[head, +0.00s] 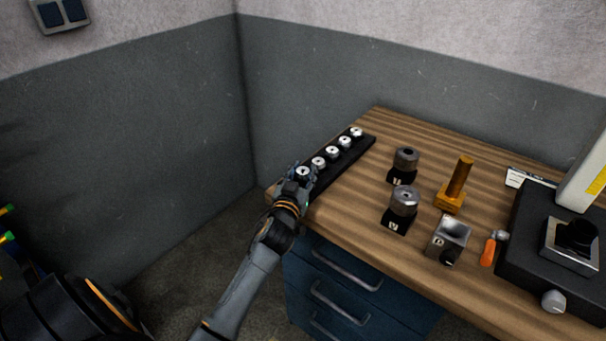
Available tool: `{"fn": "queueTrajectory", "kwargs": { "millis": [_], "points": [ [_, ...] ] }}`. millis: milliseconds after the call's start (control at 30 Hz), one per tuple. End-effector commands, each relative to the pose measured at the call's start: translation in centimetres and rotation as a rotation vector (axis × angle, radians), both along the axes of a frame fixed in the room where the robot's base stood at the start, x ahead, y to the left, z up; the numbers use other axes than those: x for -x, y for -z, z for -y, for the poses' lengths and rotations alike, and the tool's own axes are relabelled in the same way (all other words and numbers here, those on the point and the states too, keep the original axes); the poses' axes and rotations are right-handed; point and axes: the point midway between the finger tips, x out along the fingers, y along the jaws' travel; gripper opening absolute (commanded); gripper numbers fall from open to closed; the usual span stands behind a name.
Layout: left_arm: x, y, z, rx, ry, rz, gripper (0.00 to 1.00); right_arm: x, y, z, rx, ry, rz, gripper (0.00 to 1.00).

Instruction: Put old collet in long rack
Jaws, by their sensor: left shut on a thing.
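The long rack (345,157) is a narrow black strip along the left edge of the wooden bench. Several silver collets with dark centre holes stand in a row along it, such as the one at the far end (356,132). My left gripper (302,178) is at the near end of the rack, shut on a silver collet (303,171). That collet is in line with the row. The fingers hide its lower part, so I cannot tell whether it is seated in the rack or just above it. My right gripper is out of view.
On the wooden bench (420,135), right of the rack, are two dark blocks with grey cylinders (405,158) (404,200), a brass-coloured post (457,183), a grey metal block (449,239), an orange-handled tool (489,251) and a black machine (530,240). Grey walls stand behind and left.

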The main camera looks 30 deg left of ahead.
Motion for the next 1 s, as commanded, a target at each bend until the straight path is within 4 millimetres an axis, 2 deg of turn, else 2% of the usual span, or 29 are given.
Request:
{"fn": "queueTrajectory", "kwargs": {
  "millis": [100, 433, 467, 567, 933, 1000],
  "points": [
    [-0.02, 0.72, 0.00, -0.002, 0.000, 0.003, 0.00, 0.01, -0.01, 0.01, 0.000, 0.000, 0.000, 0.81],
    [0.00, 1.11, 0.00, -0.001, 0.000, 0.003, 0.00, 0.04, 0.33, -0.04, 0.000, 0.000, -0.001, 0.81],
    [0.02, 1.16, 0.00, -0.001, 0.000, 0.002, 0.38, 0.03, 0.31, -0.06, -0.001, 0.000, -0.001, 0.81],
    [0.01, 1.06, 0.01, -0.002, 0.000, 0.002, 0.58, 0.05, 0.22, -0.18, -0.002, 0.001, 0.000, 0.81],
    [0.01, 0.62, 0.01, -0.003, 0.000, 0.002, 0.60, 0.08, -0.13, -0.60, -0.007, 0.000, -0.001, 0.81],
    [0.62, 0.94, 0.24, -0.001, 0.001, 0.001, 0.60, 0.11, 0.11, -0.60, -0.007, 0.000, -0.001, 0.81]
  ]
}}
